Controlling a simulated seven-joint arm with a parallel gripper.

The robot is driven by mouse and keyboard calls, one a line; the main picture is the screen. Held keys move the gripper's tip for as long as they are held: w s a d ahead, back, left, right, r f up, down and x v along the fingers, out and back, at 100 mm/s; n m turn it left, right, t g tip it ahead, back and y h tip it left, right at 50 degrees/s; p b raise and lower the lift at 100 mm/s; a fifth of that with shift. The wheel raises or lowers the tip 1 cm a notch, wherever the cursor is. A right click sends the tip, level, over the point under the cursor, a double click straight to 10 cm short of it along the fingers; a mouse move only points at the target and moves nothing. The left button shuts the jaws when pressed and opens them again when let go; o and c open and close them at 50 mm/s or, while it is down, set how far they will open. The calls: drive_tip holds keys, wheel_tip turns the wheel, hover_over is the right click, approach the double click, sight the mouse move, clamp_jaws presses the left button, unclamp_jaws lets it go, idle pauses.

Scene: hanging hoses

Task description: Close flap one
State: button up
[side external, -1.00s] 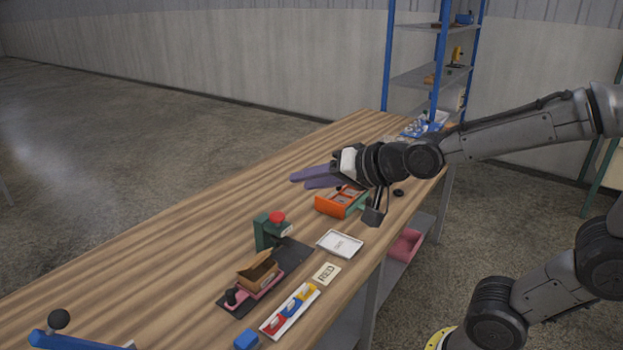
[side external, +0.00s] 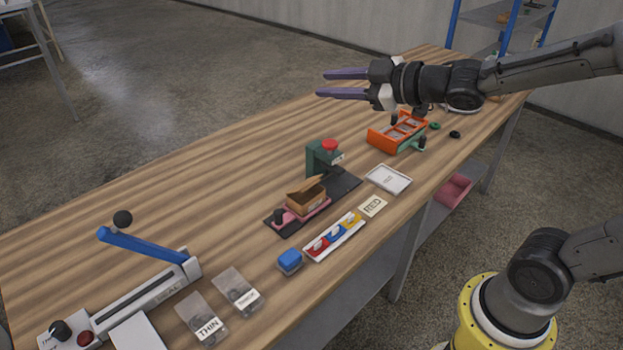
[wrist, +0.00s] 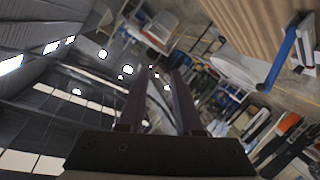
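A small brown cardboard box (side external: 311,200) sits in a pink holder (side external: 296,219) on a dark base plate, mid-bench. A flap (side external: 305,185) on its top stands tilted up; another flap cannot be made out, and no flap number is readable. My gripper (side external: 322,83) is open and empty, with two purple fingers apart. It is raised well above the bench, beyond the box and near the orange tray, pointing left and touching nothing. In the wrist view, the open fingers (wrist: 160,72) have nothing between them, and the box is not seen.
A green press with a red knob (side external: 325,155) stands just behind the box. A blue lever (side external: 150,246) rises front-left. Bench left of centre is bare.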

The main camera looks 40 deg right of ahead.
wheel_tip(320, 180, down, 9)
drive_tip(key=w+n+g+y, duration=0.2)
drive_tip(key=n+g, duration=0.1)
drive_tip(key=n, duration=0.7)
drive_tip(key=n+g, duration=0.2)
drive_tip(key=g, duration=0.1)
approach(312, 182)
drive_tip(key=x, duration=1.1)
drive_tip(key=shift+c, duration=0.3)
clamp_jaws()
